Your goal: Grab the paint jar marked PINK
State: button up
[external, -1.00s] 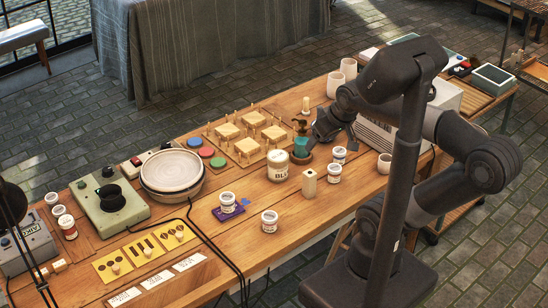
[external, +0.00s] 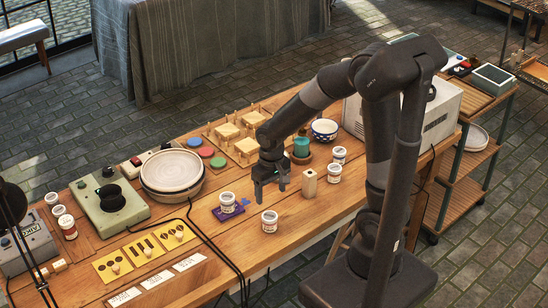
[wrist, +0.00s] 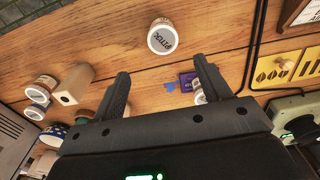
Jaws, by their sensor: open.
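A white paint jar (external: 269,221) stands upright near the front edge of the table. In the wrist view its white lid (wrist: 162,38) carries upside-down dark lettering that appears to read PINK. My gripper (external: 272,190) points down over the table, just behind this jar in the external view, with its fingers apart and empty. In the wrist view the jar is beyond the fingertips (wrist: 160,70), roughly centred between them and not touched.
Another jar (external: 227,203) stands on a purple card to the left. A cream wooden block (external: 309,184) and two jars (external: 334,174) stand to the right. A black cable (external: 215,252) and yellow cards (external: 145,248) lie to the left. Bare wood surrounds the lettered jar.

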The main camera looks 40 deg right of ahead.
aim_at(269, 216)
jog(key=shift+a+f, duration=0.35)
jog(key=shift+f, duration=0.5)
jog(key=shift+s+f, duration=0.1)
jog(key=shift+f, duration=5.2)
jog(key=c, duration=1.1)
jog(key=shift+r, duration=0.1)
